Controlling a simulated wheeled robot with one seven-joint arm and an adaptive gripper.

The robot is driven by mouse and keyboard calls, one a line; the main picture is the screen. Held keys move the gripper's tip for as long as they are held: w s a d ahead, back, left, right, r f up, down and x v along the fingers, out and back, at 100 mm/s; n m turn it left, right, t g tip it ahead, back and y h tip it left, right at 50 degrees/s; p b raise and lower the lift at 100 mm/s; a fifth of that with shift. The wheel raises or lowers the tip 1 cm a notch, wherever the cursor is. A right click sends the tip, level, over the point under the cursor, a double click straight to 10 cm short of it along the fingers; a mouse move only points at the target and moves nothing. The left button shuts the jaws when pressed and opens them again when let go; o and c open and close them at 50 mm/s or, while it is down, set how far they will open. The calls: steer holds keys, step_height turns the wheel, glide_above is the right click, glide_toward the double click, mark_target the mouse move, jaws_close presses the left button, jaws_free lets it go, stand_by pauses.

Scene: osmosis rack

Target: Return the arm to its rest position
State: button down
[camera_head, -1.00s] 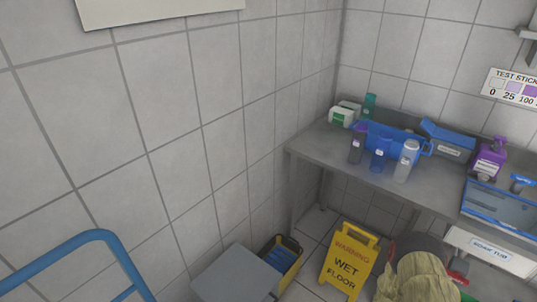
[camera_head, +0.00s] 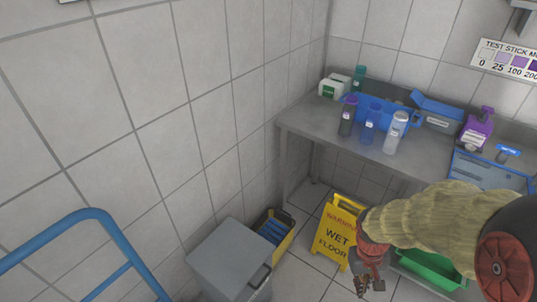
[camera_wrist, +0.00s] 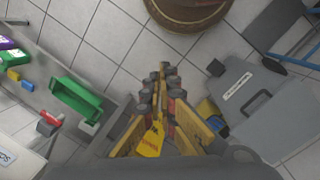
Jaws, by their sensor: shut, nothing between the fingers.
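My gripper (camera_head: 368,284) hangs at the lower right in the head view, at the end of my beige-sleeved arm. It is in front of the yellow wet-floor sign (camera_head: 338,232) and points down toward the tiled floor. In the wrist view my gripper (camera_wrist: 166,82) is shut and empty, with the floor beyond it. The sign also shows in the wrist view (camera_wrist: 151,142), partly hidden by the fingers.
A steel bench (camera_head: 330,138) holds several bottles, a blue bin (camera_head: 378,112) and a purple pump bottle (camera_head: 477,128). A grey lidded bin (camera_head: 232,258) stands by the left wall. A green tray (camera_wrist: 78,103) and a brown round container (camera_wrist: 187,12) are near the floor.

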steer(key=a+r+t, duration=0.2)
steer(key=a+r, duration=0.1)
steer(key=r, duration=0.5)
steer(key=s+a+r+t, duration=0.1)
steer(key=a+r+t, duration=0.1)
steer(key=r, duration=0.6)
steer(key=s+a+r+t+y, duration=0.1)
steer(key=a+r+t, duration=0.2)
steer(key=r, duration=0.6)
steer(key=shift+s+a, duration=0.25)
steer(key=shift+a, duration=0.65)
steer(key=shift+d, duration=0.1)
